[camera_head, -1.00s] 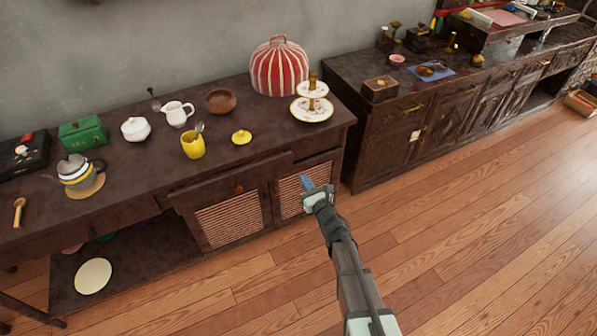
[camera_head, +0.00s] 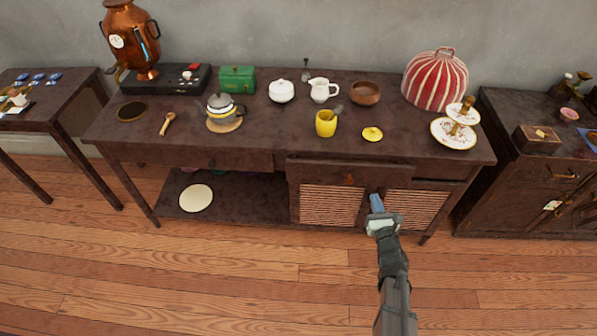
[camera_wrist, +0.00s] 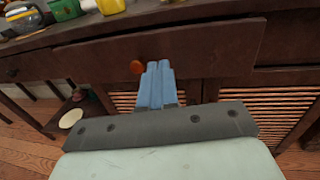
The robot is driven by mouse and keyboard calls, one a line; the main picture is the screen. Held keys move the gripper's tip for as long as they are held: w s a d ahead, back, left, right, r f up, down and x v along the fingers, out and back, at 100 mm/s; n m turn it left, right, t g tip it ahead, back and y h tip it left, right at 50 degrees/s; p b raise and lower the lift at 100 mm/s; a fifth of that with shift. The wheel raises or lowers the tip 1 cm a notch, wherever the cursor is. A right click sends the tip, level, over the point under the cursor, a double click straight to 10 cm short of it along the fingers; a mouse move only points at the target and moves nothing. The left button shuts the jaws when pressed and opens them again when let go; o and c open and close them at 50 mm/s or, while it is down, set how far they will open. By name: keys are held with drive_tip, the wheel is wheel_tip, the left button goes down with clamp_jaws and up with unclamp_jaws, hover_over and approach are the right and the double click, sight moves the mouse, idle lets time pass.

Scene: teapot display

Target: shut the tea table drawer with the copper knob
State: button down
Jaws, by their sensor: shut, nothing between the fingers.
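The tea table (camera_head: 250,152) is a long dark wooden table. Its drawer (camera_head: 400,174) has a wide front that juts out a little from the table's face, above two slatted doors. The copper knob (camera_head: 349,180) is on this front; it shows in the wrist view (camera_wrist: 137,67) just left of my fingertips. My gripper (camera_head: 376,201) is shut and empty, in front of the drawer and right of the knob. In the wrist view my blue fingers (camera_wrist: 157,70) overlap the drawer front (camera_wrist: 210,48). I cannot tell whether they touch it.
The tabletop holds a yellow cup (camera_head: 326,124), a yellow lid (camera_head: 372,134), a teapot (camera_head: 220,107) and a striped cosy (camera_head: 436,80). An open shelf (camera_head: 245,200) with a pale disc is at lower left. The wooden floor in front is clear.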

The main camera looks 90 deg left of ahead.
drive_tip(key=s+d+f+n+g+h, duration=0.1)
drive_tip(key=s+n+g+h, duration=0.15)
drive_tip(key=s, duration=1.05)
drive_tip(key=s+d+f+n+g+h, duration=0.1)
drive_tip(key=s+n+g, duration=0.2)
drive_tip(key=s, duration=1)
drive_tip(key=s+d+f+n+h, duration=0.2)
drive_tip(key=s+d+n, duration=0.1)
drive_tip(key=s, duration=0.4)
drive_tip(key=n+t+y, duration=0.6)
drive_tip(key=n+t, duration=0.2)
drive_tip(key=t, duration=0.1)
approach(297, 164)
drive_tip(key=shift+m, duration=0.25)
drive_tip(key=a, duration=0.6)
drive_tip(key=shift+a, duration=0.4)
